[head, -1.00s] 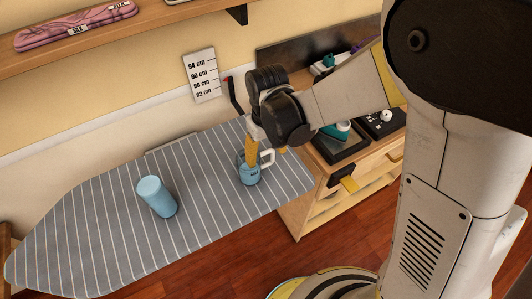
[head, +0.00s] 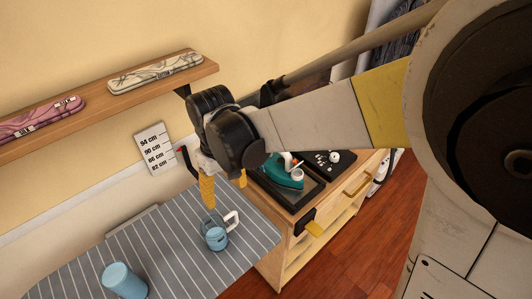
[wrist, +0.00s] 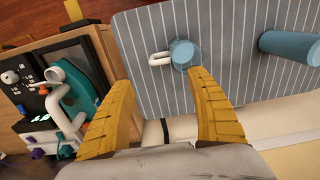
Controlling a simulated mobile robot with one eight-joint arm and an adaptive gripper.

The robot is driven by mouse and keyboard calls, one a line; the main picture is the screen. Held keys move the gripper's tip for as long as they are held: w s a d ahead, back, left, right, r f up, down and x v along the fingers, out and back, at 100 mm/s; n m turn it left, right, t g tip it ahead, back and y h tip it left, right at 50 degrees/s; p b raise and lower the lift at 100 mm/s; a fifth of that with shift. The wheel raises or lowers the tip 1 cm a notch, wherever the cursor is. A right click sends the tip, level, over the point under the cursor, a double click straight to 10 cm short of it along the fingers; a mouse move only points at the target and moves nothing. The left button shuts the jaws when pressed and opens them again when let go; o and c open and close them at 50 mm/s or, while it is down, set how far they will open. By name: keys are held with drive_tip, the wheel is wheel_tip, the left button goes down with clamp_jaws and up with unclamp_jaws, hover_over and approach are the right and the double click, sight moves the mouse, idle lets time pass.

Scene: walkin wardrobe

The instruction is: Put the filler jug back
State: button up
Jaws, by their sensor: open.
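The filler jug (head: 215,237) is small and blue, with a clear upper part and a white handle. It stands upright on the grey striped ironing board (head: 173,262), near its right end. In the wrist view the jug (wrist: 183,54) lies just beyond my fingertips, its handle pointing left. My gripper (head: 226,192) is open and empty, with its yellow fingers spread. In the wrist view my gripper (wrist: 160,80) has nothing between its fingers. The head view does not show clearly how far the fingertips are above the jug.
A blue cylinder (head: 123,281) stands on the board to the left. A wooden cabinet (head: 300,250) at the right bears a teal iron (head: 283,175) and dark trays. A wall shelf (head: 110,92) holds patterned cases. A size card (head: 154,148) hangs on the wall.

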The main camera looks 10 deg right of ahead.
drive_tip(key=s+d+r+m+t, duration=0.3)
drive_tip(key=s+d+r, duration=0.1)
drive_tip(key=d, duration=0.6)
drive_tip(key=s+d+r+m+t, duration=0.3)
drive_tip(key=s+d+r+t, duration=0.1)
drive_tip(key=d, duration=0.6)
drive_tip(key=shift+s+d+r, duration=0.2)
drive_tip(key=shift+d+r, duration=0.1)
drive_tip(key=shift+r, duration=0.35)
drive_tip(key=shift+d+f, duration=0.1)
